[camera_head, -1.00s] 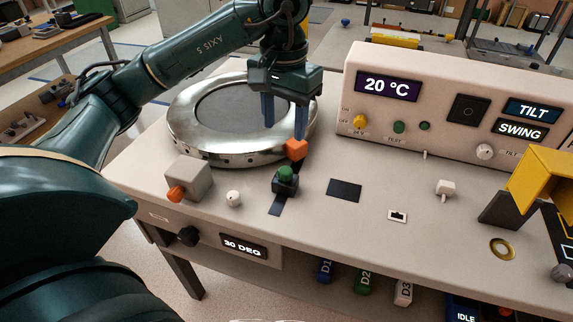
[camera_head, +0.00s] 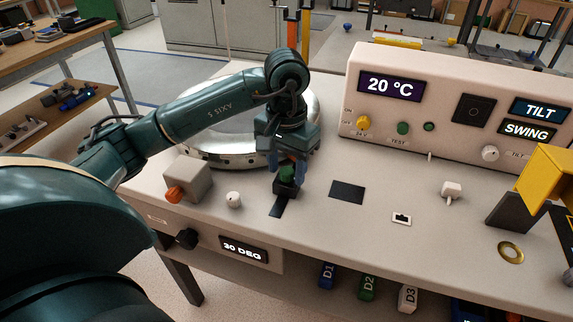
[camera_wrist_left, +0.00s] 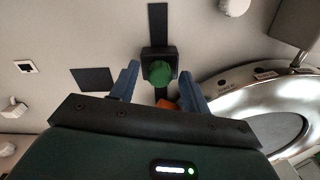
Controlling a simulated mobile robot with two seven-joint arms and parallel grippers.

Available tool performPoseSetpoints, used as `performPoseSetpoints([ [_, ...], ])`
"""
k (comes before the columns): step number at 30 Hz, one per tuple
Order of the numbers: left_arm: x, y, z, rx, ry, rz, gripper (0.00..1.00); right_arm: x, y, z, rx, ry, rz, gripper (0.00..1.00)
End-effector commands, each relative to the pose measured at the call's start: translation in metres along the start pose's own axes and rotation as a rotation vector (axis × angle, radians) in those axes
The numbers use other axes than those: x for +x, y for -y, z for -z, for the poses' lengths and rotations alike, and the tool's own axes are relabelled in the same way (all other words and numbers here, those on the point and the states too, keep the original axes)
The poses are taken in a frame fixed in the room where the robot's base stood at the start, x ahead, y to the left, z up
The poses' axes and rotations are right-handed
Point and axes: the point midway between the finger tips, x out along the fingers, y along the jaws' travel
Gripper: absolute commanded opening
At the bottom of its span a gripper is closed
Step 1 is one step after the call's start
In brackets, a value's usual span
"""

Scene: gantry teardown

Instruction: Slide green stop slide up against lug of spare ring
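The green stop slide (camera_head: 287,173) is a green knob on a black block on a dark track in the bench top. It shows in the left wrist view (camera_wrist_left: 160,72) too. My left gripper (camera_head: 289,163) is low over it, with the blue fingers apart on either side of the knob; the left wrist view shows gaps between knob and fingers. The metallic spare ring (camera_head: 215,155) lies behind it, partly covered by my arm. Its orange lug (camera_wrist_left: 166,104) shows only partly in the left wrist view, close to the slide's block; contact cannot be told. My right gripper is out of view.
A grey block with an orange knob (camera_head: 187,180) and a white knob (camera_head: 234,200) stand left of the slide. A dark flat patch (camera_head: 347,192) lies to its right. The control panel (camera_head: 440,115) stands at the back right. The front bench top is mostly clear.

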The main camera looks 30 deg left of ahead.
Motion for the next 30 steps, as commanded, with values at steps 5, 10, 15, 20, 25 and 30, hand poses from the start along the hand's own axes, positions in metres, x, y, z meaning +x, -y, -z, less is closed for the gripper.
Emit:
performPoseSetpoints([
  [5, 0.0, 0.0, 0.0, 0.0, 0.0, 0.0, 0.32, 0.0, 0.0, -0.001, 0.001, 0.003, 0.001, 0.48],
  [10, 0.0, 0.0, 0.0, 0.0, 0.0, 0.0, 0.18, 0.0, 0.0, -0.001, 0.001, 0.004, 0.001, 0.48],
  [15, 0.0, 0.0, 0.0, 0.0, 0.0, 0.0, 0.04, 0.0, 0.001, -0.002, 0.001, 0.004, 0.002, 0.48],
  [20, -0.001, 0.0, 0.0, 0.0, 0.0, 0.0, 0.0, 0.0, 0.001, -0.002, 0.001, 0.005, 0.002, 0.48],
  [25, 0.0, 0.0, 0.001, 0.0, -0.001, 0.0, 0.0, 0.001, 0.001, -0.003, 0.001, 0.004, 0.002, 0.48],
  [30, 0.001, 0.003, 0.012, -0.001, -0.003, 0.0, 0.0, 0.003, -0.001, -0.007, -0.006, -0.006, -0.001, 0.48],
])
